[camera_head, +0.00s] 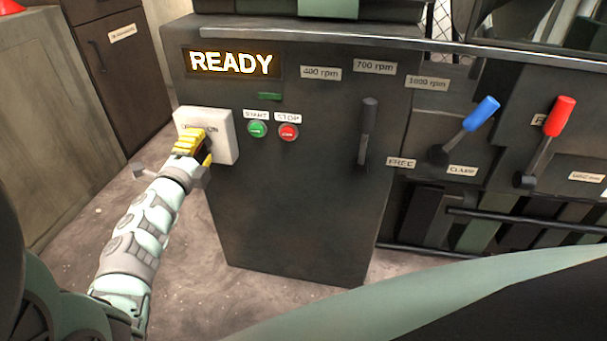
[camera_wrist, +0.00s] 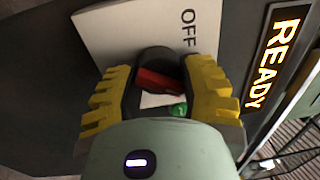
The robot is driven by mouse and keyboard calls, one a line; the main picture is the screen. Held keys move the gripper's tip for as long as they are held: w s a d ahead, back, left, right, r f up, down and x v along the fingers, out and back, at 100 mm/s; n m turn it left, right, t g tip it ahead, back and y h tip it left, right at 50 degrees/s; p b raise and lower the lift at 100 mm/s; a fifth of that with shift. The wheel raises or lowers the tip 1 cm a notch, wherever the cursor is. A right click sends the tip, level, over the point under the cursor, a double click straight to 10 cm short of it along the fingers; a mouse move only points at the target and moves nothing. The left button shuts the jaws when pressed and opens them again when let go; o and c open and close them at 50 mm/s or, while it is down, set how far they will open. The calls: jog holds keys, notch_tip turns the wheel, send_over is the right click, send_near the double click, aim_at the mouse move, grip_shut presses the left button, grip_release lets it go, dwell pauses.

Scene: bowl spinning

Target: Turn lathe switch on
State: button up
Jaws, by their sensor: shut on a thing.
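The lathe switch has a pale plate (camera_head: 222,150) on the left of the dark control cabinet. ON shows beside my gripper in the head view, and the plate (camera_wrist: 120,28) with OFF shows in the wrist view. A dark round knob (camera_wrist: 157,59) with a red part (camera_wrist: 156,83) stands on it. My gripper (camera_head: 190,145) is at the switch, its yellow fingers shut on the knob from both sides. The fingers hide much of the knob, so its exact setting is unclear. The lit READY sign (camera_head: 231,63) is above.
Green START (camera_head: 257,130) and red STOP (camera_head: 288,132) buttons sit right of the switch. A grey speed lever (camera_head: 368,130), a blue-handled lever (camera_head: 480,114) and a red-handled lever (camera_head: 558,117) stand farther right. A brown cabinet (camera_head: 120,70) is at the left, with open floor between.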

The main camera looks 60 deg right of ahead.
jog(key=shift+f+m+b, duration=0.2)
jog(key=shift+m+b, duration=0.4)
jog(key=shift+m, duration=0.5)
jog(key=o, duration=1.2)
jog(key=shift+r, duration=0.1)
jog(key=shift+a, duration=0.1)
jog(key=v, duration=1.1)
jog(key=shift+s+a, duration=0.1)
jog(key=shift+a, duration=0.3)
